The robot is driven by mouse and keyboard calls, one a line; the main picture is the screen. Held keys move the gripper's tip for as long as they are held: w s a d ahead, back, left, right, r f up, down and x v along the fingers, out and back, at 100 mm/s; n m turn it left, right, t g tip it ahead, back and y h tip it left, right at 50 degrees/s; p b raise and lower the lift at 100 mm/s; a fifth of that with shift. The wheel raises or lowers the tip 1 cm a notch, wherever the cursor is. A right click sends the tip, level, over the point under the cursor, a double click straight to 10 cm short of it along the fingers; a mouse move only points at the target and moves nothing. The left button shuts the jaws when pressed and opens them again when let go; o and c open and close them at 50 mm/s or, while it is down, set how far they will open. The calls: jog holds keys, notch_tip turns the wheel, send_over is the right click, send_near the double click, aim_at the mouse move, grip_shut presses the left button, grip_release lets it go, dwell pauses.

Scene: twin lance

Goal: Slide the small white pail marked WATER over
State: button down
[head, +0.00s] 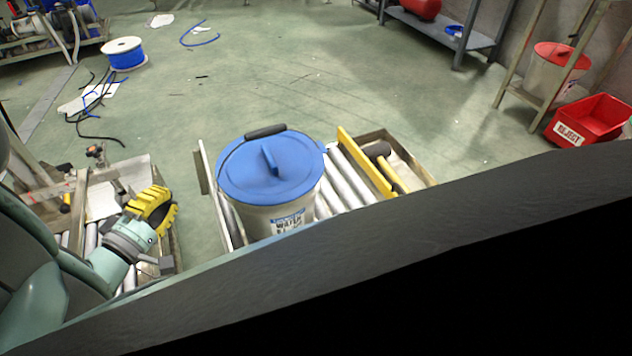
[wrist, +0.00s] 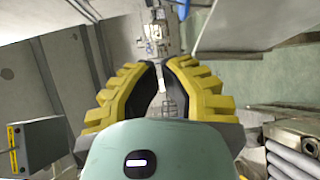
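The white pail (head: 287,221) marked WATER has a blue lid (head: 268,168) and a dark-gripped handle. It stands upright on a short roller conveyor (head: 345,178) in the head view. My gripper (head: 158,208), with yellow ribbed fingers, is to the left of the pail, clear of it, over another set of rollers. In the wrist view my gripper (wrist: 161,68) has a narrow gap between its fingertips and holds nothing. The pail does not show in the wrist view. The pail's lower part is hidden by a dark edge in the head view.
A red REJECT bin (head: 592,118) and a red-lidded pail (head: 550,72) are far right. A blue cable spool (head: 126,56) stands back left. Open floor lies behind.

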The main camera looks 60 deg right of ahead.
aim_at(291, 157)
jog(key=d+b, duration=0.1)
jog(key=d, duration=0.9)
jog(key=shift+s+d, duration=0.15)
jog(key=shift+d, duration=0.05)
jog(key=shift+s+d, duration=0.15)
jog(key=shift+d, duration=0.15)
jog(key=s+d+b, duration=0.1)
jog(key=s+d, duration=0.2)
jog(key=d, duration=0.1)
jog(key=s+d+b, duration=0.1)
jog(key=s+d, duration=0.2)
jog(key=d, duration=0.2)
jog(key=s+d+b, duration=0.1)
jog(key=s+d, duration=0.2)
jog(key=d, duration=0.2)
jog(key=shift+d+f+b, duration=0.1)
jog(key=shift+d+b, duration=0.15)
jog(key=shift+b, duration=0.1)
jog(key=shift+s+d, duration=0.2)
jog(key=shift+d, duration=0.05)
jog(key=shift+w+a, duration=0.1)
jog(key=shift+w, duration=0.05)
